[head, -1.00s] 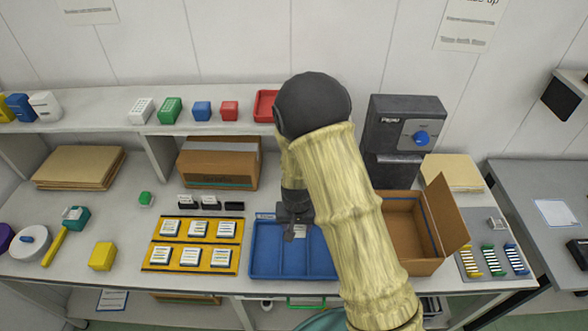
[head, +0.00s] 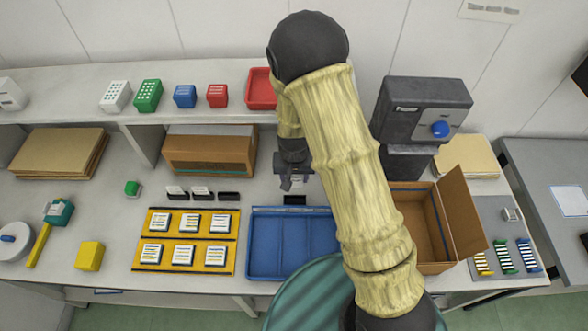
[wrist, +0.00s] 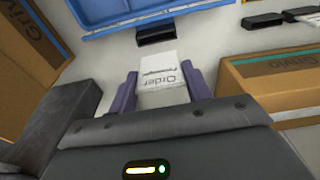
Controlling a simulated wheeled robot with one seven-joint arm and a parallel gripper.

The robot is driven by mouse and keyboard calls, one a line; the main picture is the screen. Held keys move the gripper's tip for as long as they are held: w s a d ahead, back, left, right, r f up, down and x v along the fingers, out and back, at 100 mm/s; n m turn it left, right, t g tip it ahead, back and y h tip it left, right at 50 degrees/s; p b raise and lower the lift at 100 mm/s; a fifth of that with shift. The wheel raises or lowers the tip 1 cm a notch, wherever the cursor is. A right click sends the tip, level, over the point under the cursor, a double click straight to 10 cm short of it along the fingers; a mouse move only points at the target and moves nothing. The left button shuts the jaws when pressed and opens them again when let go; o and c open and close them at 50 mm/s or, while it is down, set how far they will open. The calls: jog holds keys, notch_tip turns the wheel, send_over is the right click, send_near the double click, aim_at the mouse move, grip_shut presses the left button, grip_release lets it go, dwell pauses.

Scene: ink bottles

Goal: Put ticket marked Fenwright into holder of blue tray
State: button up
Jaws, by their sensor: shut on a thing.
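My gripper (head: 293,183) is shut on a white ticket (wrist: 160,72), which is held between the two purple-grey fingers in the wrist view. The ticket bears "Order" and a smaller line that is hard to read, upside down. The blue tray (head: 262,275) is empty; its rim also shows at the top of the wrist view (wrist: 160,14). A black holder (head: 295,199) stands behind the tray's back edge, and it shows just beyond the ticket in the wrist view (wrist: 156,35). No ticket is visible in this holder. The gripper is behind and above it.
Several black holders stand behind the yellow tray (head: 139,241); two hold white tickets (head: 176,190), and one (head: 229,196) looks empty. A closed cardboard box (head: 208,152) is back left of the gripper. An open box (head: 408,240) stands right of the blue tray.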

aim_at(295, 186)
jog(key=shift+s+d, duration=0.1)
jog(key=shift+s+d, duration=0.1)
jog(key=shift+s, duration=0.15)
jog(key=shift+w+f+b, duration=0.1)
jog(key=shift+f+b, duration=1.75)
jog(key=shift+f, duration=0.45)
jog(key=shift+f, duration=0.2)
jog(key=shift+f, duration=0.1)
jog(key=shift+a+f+b, duration=0.1)
jog(key=shift+a+b, duration=0.1)
jog(key=shift+b, duration=0.1)
jog(key=shift+d+f, duration=0.2)
jog(key=shift+d, duration=0.05)
